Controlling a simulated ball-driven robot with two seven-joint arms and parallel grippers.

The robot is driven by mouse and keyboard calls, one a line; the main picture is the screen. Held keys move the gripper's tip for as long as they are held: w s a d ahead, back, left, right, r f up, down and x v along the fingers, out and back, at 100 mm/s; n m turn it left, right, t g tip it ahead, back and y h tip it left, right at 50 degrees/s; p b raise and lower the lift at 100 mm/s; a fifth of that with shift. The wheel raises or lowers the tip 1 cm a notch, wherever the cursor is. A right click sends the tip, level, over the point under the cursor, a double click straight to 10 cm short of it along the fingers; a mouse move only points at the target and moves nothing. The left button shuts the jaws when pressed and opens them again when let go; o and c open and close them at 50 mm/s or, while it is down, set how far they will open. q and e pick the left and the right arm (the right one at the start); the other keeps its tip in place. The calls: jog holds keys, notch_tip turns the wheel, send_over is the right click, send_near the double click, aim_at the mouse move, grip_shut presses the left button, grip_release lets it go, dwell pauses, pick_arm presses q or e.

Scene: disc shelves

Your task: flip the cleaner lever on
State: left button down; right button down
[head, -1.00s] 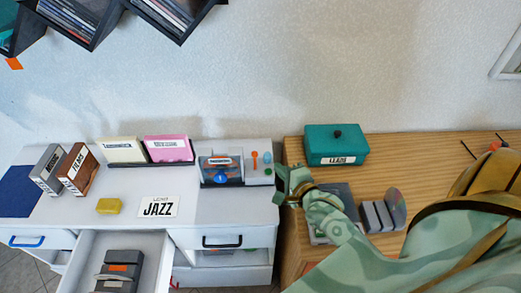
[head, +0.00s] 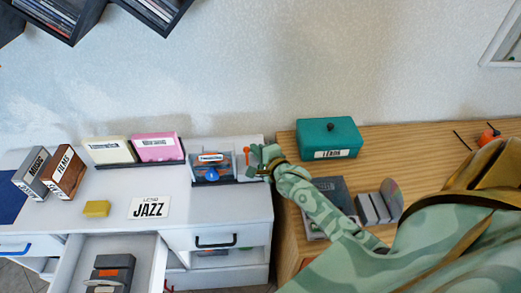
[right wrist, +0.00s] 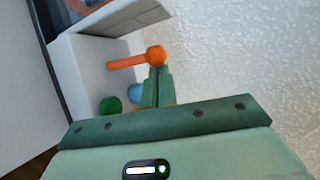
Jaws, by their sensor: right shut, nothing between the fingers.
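The cleaner (head: 243,174) is a small white unit at the right end of the white desk. Its orange lever (head: 247,155) shows just left of my right gripper (head: 262,156). In the right wrist view the lever (right wrist: 128,63) ends in an orange ball and stands out from the white face of the cleaner (right wrist: 90,60). My right gripper (right wrist: 157,75) is shut and empty, its fingertips right by the ball; I cannot tell whether they touch. A green button (right wrist: 110,105) and a partly hidden blue one (right wrist: 135,94) are beside it. My left gripper is not in view.
A dark stand with a blue knob (head: 211,174) is just left of the cleaner. A teal box (head: 328,137) and grey disc cases (head: 372,209) are on the wooden table. An open drawer (head: 149,258) juts out at the front.

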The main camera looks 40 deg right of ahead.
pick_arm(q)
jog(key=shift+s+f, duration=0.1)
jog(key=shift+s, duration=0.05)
pick_arm(e)
jog(key=shift+s+t+b, duration=0.1)
jog(key=shift+t+b, duration=0.2)
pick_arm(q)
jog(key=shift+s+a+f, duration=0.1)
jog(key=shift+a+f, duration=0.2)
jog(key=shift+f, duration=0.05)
pick_arm(e)
jog(key=shift+a, duration=0.1)
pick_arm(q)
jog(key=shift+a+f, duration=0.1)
